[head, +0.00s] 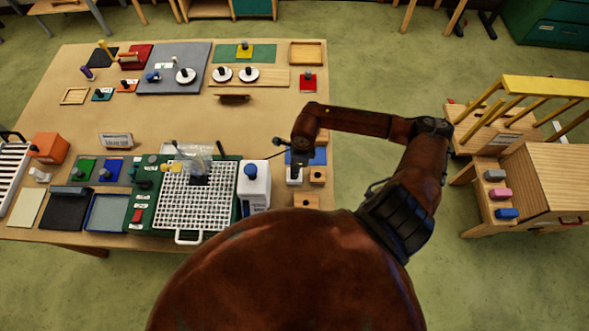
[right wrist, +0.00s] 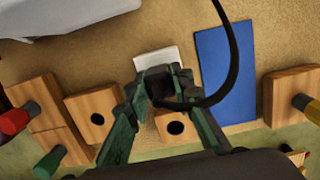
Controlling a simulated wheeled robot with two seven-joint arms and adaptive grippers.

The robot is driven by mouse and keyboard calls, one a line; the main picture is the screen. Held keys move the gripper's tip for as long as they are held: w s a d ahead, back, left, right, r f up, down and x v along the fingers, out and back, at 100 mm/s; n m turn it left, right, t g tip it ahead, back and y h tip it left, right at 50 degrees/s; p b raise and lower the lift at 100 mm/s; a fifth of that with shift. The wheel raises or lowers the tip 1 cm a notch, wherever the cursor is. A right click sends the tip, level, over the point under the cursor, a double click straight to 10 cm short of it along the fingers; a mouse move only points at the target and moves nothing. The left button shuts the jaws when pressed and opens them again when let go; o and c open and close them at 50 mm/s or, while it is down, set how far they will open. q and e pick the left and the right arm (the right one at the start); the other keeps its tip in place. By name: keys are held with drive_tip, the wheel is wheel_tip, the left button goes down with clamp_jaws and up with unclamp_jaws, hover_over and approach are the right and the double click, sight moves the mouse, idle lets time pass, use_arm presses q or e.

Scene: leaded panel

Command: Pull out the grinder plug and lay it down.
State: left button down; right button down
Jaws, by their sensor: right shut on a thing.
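My right gripper (head: 300,155) reaches over the right front part of the table. In the right wrist view, its fingers (right wrist: 162,88) are shut on the black plug (right wrist: 158,82), whose black cable (right wrist: 234,60) loops up and to the right. A white socket block (right wrist: 157,58) lies right behind the plug; it also shows below the gripper in the head view (head: 293,179). I cannot tell whether the plug is seated in it or just above. The grinder, with a white grid (head: 200,205) and white tank (head: 256,190), stands left of the gripper. My left gripper is not in view.
Wooden blocks with holes (right wrist: 88,105) stand close around the gripper. Red (right wrist: 14,122) and green-tipped (right wrist: 48,162) pegs rise at lower left. The table's middle (head: 180,115) is mostly clear.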

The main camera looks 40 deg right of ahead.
drive_tip(key=shift+r+p, duration=0.35)
drive_tip(key=shift+r, duration=0.6)
idle(0.9)
drive_tip(key=shift+r, duration=0.55)
idle(0.3)
